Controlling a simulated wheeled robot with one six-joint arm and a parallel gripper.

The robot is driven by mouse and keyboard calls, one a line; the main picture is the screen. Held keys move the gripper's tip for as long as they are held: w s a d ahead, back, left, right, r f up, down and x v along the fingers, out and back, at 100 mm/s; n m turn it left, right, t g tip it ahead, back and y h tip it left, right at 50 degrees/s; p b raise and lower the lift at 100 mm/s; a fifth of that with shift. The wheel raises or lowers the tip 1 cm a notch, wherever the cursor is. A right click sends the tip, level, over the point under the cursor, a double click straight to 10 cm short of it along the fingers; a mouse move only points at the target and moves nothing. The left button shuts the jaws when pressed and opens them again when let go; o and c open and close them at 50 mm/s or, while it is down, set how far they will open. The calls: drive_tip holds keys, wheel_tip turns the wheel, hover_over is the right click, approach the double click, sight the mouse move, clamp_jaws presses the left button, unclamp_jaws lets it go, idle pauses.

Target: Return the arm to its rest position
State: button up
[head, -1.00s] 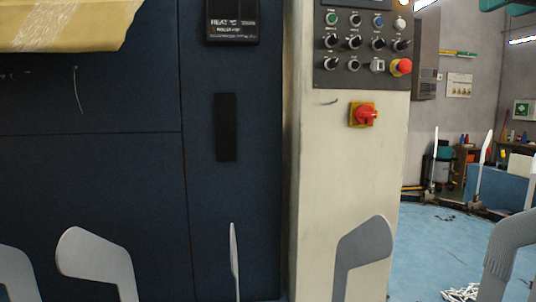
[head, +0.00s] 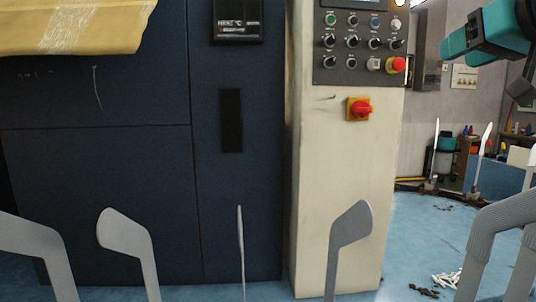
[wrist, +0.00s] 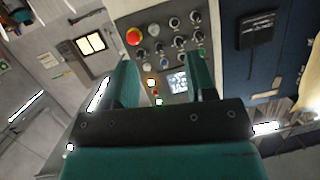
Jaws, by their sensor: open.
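My gripper (wrist: 163,85) shows in the wrist view as two teal fingers on a dark bar. The fingers are apart and nothing is between them. Past them is a control panel (wrist: 160,40), upside down in that view. In the head view part of my arm (head: 482,40), teal and dark, reaches in at the upper right edge. The gripper's fingertips cannot be made out there.
Several grey foot-shaped boards (head: 350,235) stand along the bottom of the head view. Behind them are a dark blue machine cabinet (head: 100,200) and a cream column (head: 340,180) with knobs and a red switch (head: 359,109).

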drive_tip(key=s+a+f+n+g+y+p, duration=0.2)
drive_tip(key=s+a+f+g, duration=0.15)
drive_tip(key=a+f, duration=0.45)
drive_tip(key=s+a+f+n+g+y+p, duration=0.1)
drive_tip(key=s+a+f+g+p, duration=0.2)
drive_tip(key=a+f+g, duration=0.35)
drive_tip(key=s+a+f+n+g+h+p, duration=0.1)
drive_tip(key=s+a+f+n+g+p, duration=0.1)
drive_tip(key=s+f, duration=0.9)
drive_tip(key=s+a+n+g, duration=0.1)
drive_tip(key=s+a+g, duration=0.1)
drive_tip(key=s+a, duration=0.1)
drive_tip(key=shift+s+f+n, duration=0.2)
drive_tip(key=shift+s+n, duration=0.2)
drive_tip(key=shift+a, duration=0.1)
drive_tip(key=shift+c, duration=0.5)
